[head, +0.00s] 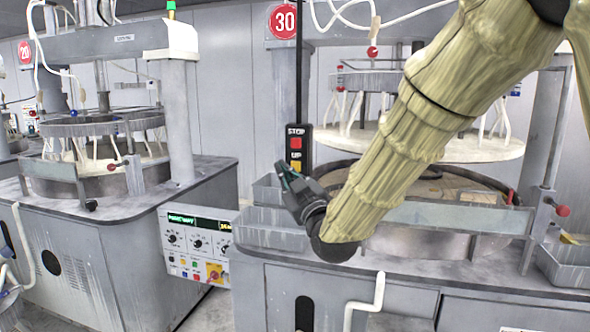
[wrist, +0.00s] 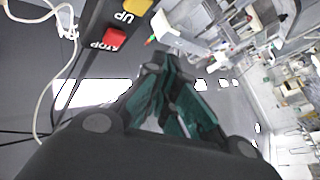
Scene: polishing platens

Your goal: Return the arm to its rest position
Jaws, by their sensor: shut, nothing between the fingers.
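My gripper (head: 285,177) is at the end of my tan-sleeved arm, which comes down from the upper right in the head view. The gripper points up and to the left, just below the hanging button box (head: 298,148) with its STOP and UP buttons. In the wrist view my gripper (wrist: 168,72) shows its dark green fingers drawn together at the tips, with nothing between them. The box's red and yellow buttons (wrist: 115,37) show at the top of the wrist view, close by the gripper. I cannot tell whether they touch.
The polishing machine (head: 440,242) with its round platen stands behind and under my arm. Grey trays (head: 280,228) sit on its left edge. A control panel (head: 198,246) is left of them. Another machine (head: 110,245) stands at left, with a gap between.

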